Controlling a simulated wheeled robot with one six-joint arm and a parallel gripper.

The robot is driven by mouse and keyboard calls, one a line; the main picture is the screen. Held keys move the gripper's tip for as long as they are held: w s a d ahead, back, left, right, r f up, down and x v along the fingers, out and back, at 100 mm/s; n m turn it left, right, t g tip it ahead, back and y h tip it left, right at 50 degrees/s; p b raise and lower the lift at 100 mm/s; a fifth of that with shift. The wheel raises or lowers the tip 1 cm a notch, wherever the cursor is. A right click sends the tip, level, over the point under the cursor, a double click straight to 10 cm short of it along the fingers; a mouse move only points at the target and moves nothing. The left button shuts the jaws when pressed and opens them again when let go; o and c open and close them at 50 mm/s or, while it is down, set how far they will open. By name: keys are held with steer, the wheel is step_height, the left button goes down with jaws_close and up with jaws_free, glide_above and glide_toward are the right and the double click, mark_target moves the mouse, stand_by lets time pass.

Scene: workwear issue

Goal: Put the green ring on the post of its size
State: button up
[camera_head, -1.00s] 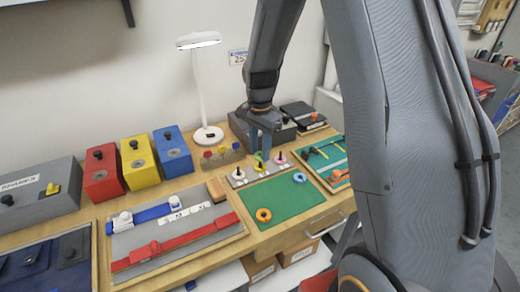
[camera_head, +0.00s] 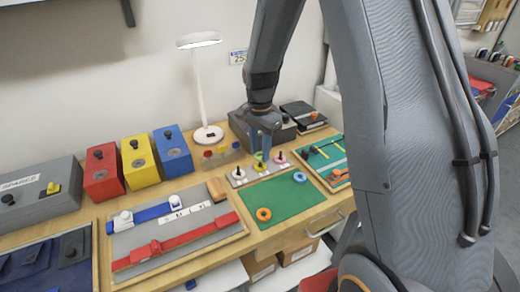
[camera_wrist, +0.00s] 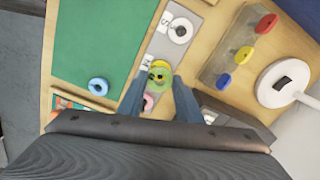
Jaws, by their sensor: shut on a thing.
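The green ring (camera_wrist: 163,84) is between the fingers of my gripper (camera_wrist: 158,96) in the wrist view, and my gripper is shut on it. In the head view the green ring (camera_head: 257,156) is at the tips of my gripper (camera_head: 264,150), over the middle of the post board. The middle post has a yellow disc (camera_wrist: 160,63) at its base, partly hidden by the ring. A dark spot shows in the ring's hole; I cannot tell whether the post is through it. The post with a white disc (camera_wrist: 180,30) and the one with a pink disc (camera_wrist: 148,103) stand either side.
A green mat (camera_head: 285,205) in front holds an orange ring (camera_head: 264,214) and a blue ring (camera_head: 299,177). A block with coloured knobs (camera_wrist: 226,66) and the white lamp (camera_head: 199,95) stand close behind the post board.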

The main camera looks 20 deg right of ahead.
steer(key=shift+f, duration=0.5)
stand_by(0.3)
steer(key=o, duration=1.5)
steer(key=shift+r, duration=0.1)
steer(key=shift+r+p, duration=2.35)
steer(key=shift+r, duration=1.05)
steer(key=s+n+b, duration=0.2)
steer(key=s+n, duration=0.2)
steer(key=s, duration=0.2)
steer(key=s+f+n+t+b, duration=0.1)
steer(key=s+n+b, duration=0.2)
steer(key=s, duration=0.3)
steer(key=s+n+b, duration=0.3)
steer(key=s+n, duration=0.2)
steer(key=s, duration=0.2)
steer(key=shift+f, duration=0.3)
